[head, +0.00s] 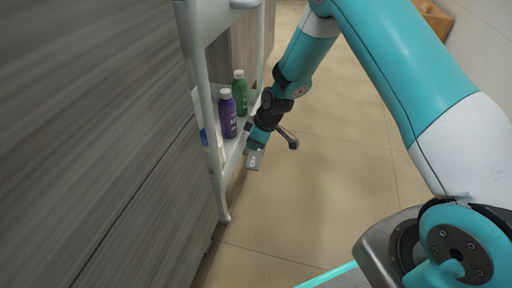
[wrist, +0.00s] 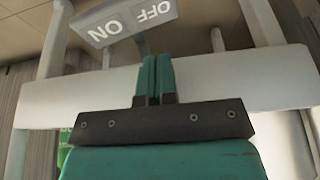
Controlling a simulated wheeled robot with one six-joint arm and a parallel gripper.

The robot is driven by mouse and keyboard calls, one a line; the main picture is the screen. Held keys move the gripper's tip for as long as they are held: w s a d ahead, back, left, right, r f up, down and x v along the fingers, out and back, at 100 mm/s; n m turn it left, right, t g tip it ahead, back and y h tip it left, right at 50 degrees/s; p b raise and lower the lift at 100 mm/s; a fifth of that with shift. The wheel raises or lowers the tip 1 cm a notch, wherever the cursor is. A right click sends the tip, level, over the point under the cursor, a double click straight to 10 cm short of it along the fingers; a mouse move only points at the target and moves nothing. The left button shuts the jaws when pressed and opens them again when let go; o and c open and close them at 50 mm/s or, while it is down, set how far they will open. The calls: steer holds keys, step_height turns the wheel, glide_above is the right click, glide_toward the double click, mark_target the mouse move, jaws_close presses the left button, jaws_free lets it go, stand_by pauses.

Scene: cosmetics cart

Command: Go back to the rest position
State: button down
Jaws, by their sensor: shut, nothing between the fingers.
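My gripper (head: 252,149) is at the right side of the white-framed cart (head: 207,100) in the head view, low beside its shelf. In the wrist view its two teal fingers (wrist: 155,76) are together with nothing between them. A grey plate marked ON and OFF (wrist: 124,18) shows beyond the fingertips, and a small grey plate (head: 254,160) shows just below the gripper in the head view. I cannot tell whether the fingers touch it.
A purple bottle (head: 227,115) and a green bottle (head: 240,93) stand on the cart shelf, left of my gripper. A white and blue item (head: 204,138) is partly hidden by the frame. Grey wood panels (head: 90,130) fill the left. Tiled floor (head: 330,190) is clear at right.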

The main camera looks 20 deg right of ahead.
steer(key=shift+r+p, duration=0.5)
steer(key=shift+r, duration=0.35)
